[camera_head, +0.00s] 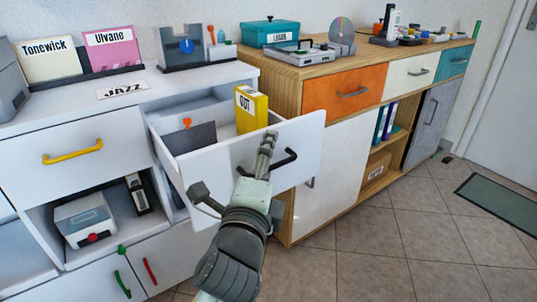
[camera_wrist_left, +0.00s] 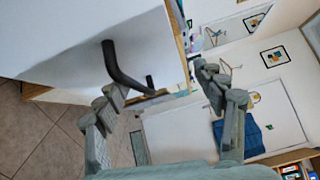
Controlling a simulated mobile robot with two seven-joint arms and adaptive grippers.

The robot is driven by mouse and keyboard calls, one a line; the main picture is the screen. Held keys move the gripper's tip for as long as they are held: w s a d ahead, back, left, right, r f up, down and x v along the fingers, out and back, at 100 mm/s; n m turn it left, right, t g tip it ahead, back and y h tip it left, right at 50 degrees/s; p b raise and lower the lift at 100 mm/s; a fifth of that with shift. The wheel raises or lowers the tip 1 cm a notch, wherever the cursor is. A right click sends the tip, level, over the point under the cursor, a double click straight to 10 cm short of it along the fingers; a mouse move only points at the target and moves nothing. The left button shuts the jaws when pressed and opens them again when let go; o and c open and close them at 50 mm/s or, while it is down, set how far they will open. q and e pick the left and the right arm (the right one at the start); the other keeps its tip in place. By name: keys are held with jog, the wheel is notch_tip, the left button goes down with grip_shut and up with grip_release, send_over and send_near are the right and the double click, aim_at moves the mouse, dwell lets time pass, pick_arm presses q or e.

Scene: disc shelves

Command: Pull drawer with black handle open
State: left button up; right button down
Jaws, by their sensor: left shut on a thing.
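The white drawer (camera_head: 215,172) with the black handle (camera_head: 280,161) stands pulled out from the white cabinet at the middle of the head view. A yellow binder (camera_head: 251,110) and a dark grey panel (camera_head: 194,139) show inside it. My left gripper (camera_head: 266,148) is at the drawer front, shut on the black handle. The handle also shows in the left wrist view (camera_wrist_left: 118,66), beside the fingers (camera_wrist_left: 160,92); the exact contact is hard to see there. My right gripper is not in view.
A wooden cabinet with an orange drawer (camera_head: 345,92) stands close on the right. A yellow-handled drawer (camera_head: 73,152) is shut at the left. A grey box (camera_head: 84,218) sits in the open shelf below.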

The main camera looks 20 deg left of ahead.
pick_arm(q)
jog(key=shift+s+d+r+t, duration=0.2)
jog(key=shift+s+r+t, duration=0.1)
jog(key=shift+s+r, duration=0.8)
jog(key=shift+c, duration=0.3)
jog(key=shift+s+d+b, duration=0.15)
jog(key=shift+s+b, duration=0.15)
jog(key=shift+s, duration=0.6)
jog(key=c, duration=0.6)
jog(key=shift+s+f, duration=0.1)
jog(key=shift+f, duration=0.1)
jog(key=shift+f, duration=0.15)
